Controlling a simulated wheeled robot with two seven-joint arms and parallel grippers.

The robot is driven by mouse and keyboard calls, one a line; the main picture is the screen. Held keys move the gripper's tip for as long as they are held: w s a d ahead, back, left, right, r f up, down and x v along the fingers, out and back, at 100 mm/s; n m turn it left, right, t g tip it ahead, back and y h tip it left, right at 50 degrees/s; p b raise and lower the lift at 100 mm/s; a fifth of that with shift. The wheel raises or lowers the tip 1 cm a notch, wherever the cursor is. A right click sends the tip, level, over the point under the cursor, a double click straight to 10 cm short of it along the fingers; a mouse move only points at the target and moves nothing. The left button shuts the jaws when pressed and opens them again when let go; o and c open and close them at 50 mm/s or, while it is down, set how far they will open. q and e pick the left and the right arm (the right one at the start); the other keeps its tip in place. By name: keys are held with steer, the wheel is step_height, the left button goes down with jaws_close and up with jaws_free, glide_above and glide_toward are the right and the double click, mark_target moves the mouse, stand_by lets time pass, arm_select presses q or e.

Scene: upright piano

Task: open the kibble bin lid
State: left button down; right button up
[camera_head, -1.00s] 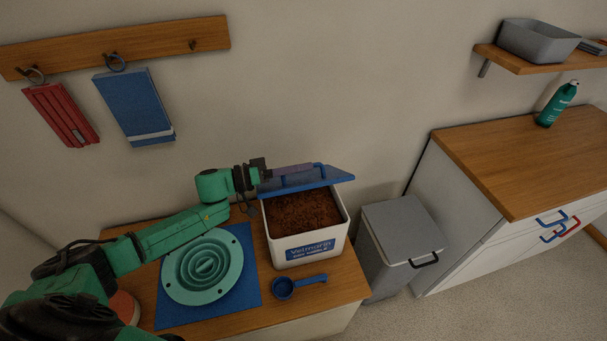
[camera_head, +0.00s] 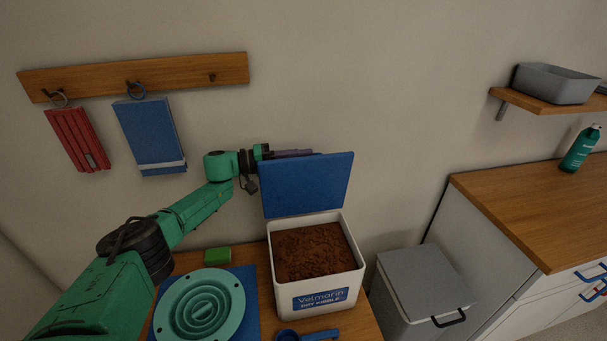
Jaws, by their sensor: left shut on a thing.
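The kibble bin (camera_head: 316,301) is a white box with a blue label, standing on the wooden cabinet top and filled with brown kibble (camera_head: 313,251). Its blue lid (camera_head: 308,187) stands raised, close to upright, at the back edge of the bin. My left gripper (camera_head: 292,154) is at the top edge of the lid, behind it and to the left, and is shut on the lid. The lid hides part of the fingers. My right gripper is not in view.
A teal slow-feeder bowl (camera_head: 204,306) sits on a blue mat left of the bin. A green block (camera_head: 217,256) lies behind it. A blue scoop (camera_head: 306,336) lies in front of the bin. A grey lidded bin (camera_head: 421,285) stands on the right.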

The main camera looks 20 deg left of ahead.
arm_select(q)
steer(key=shift+w+a+f+b, duration=0.1)
steer(key=shift+w+a+b, duration=0.2)
steer(key=shift+w, duration=0.1)
steer(key=shift+n, duration=0.3)
steer(key=c, duration=0.9)
jaws_free()
